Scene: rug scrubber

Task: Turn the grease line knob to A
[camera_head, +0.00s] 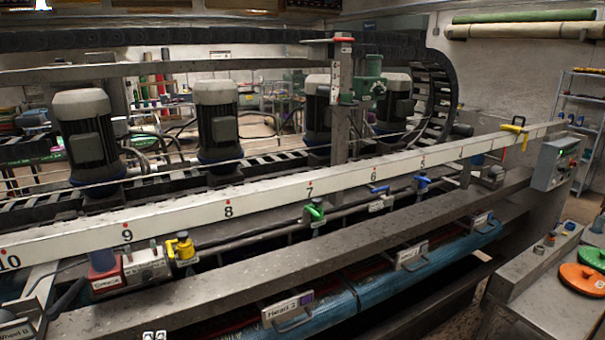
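A red box with a white label that seems to read "Grease" (106,283) sits at the lower left, below the numbered rail. A grey block (147,267) with small fittings on top adjoins it on the right. A dark red and blue part (102,260) stands behind the box, partly hidden by the rail. I cannot make out which part is the grease line knob, nor any letter A or pointer. Neither of my grippers can be made out in the view.
A white numbered rail (228,203) runs across the front. Yellow (181,248), green (315,210) and blue (422,183) valves sit below it. A black lever (66,299) stands left of the red box. A grey beam (250,284) lies in front. Small white pieces at the bottom edge are unclear.

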